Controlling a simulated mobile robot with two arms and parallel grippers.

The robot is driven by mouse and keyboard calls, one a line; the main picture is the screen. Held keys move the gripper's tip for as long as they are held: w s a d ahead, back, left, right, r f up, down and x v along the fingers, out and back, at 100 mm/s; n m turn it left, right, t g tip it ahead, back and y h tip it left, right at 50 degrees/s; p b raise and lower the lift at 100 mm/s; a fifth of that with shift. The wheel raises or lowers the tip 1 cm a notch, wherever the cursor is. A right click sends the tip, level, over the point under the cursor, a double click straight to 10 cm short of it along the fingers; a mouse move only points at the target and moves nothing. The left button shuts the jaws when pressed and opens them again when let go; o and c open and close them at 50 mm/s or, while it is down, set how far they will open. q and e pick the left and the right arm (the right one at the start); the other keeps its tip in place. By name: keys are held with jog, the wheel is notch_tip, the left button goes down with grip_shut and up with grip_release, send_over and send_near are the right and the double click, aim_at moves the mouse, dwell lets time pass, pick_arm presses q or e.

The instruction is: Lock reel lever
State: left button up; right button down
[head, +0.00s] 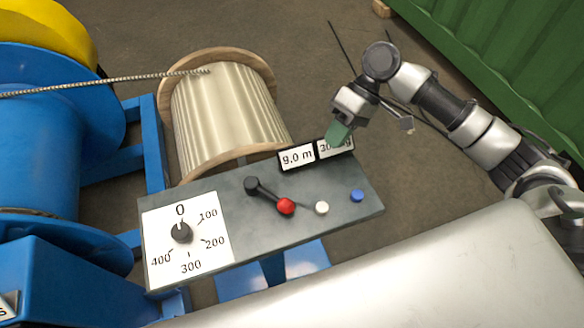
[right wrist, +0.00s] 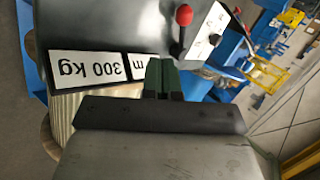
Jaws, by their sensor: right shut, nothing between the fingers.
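The reel lever (head: 268,195) is a dark arm with a red knob (head: 285,206) on the grey control panel (head: 335,218). It slants from a dark pivot down to the right. The red knob also shows at the top of the right wrist view (right wrist: 184,15). My right gripper (head: 338,134) is over the panel's far edge at the display, up and to the right of the lever and apart from it. Its green fingers (right wrist: 163,76) are shut and empty. My left gripper is not in view.
A dial (head: 181,233) marked 0 to 400, a white button (head: 321,208) and a blue button (head: 357,195) are on the panel. Displays (head: 297,158) stand at its far edge. A wooden reel (head: 225,110) and blue machine (head: 45,150) lie beyond and left.

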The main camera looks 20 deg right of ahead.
jog(key=x, duration=0.9)
jog(key=shift+s+a+p, duration=0.25)
jog(key=shift+s+p, duration=0.1)
jog(key=shift+s, duration=0.05)
jog(key=a, duration=0.1)
jog(key=s+a+f, duration=0.1)
jog(key=a, duration=0.1)
jog(key=shift+s+p, duration=0.2)
jog(key=shift+p, duration=0.2)
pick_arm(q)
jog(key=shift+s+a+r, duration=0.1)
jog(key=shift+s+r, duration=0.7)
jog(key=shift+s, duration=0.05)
pick_arm(e)
jog(key=shift+s+a+f, duration=0.15)
jog(key=shift+a, duration=0.2)
